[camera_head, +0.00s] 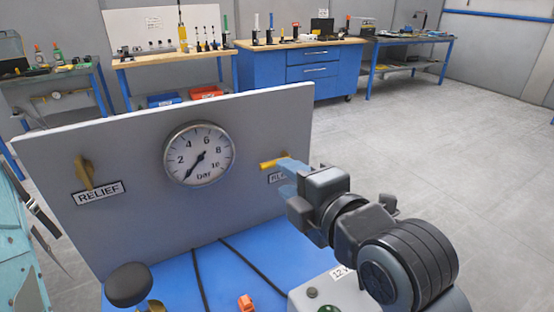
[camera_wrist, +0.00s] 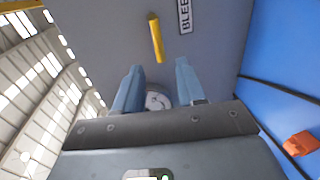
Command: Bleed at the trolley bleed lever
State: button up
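The yellow bleed lever (camera_head: 272,163) sticks out sideways on the grey panel in the head view, above a label partly hidden by my gripper. In the wrist view the lever (camera_wrist: 156,38) lies just beyond my fingertips, in line with the gap between them, beside the BLEED label (camera_wrist: 184,14). My gripper (camera_head: 284,174) has its blue fingers near the lever. The wrist view shows the gripper (camera_wrist: 158,70) open, with nothing between the fingers. Contact with the lever cannot be seen. The pressure gauge (camera_head: 199,153) has its needle pointing down-left, near the low end.
A yellow relief lever (camera_head: 86,172) is on the panel's left above the RELIEF label (camera_head: 98,193). Black cables (camera_head: 250,264) and an orange part (camera_head: 246,303) lie on the blue surface (camera_head: 175,280) below. Workbenches (camera_head: 300,60) stand behind; the floor (camera_head: 430,140) at right is clear.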

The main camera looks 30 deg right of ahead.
aim_at(271, 166)
jog(key=w, duration=0.3)
jog(key=w+f, duration=0.1)
jog(key=w, duration=0.2)
jog(key=shift+w+f+p, duration=0.15)
jog(key=shift+p, duration=0.25)
jog(key=shift+c, duration=0.4)
grip_shut()
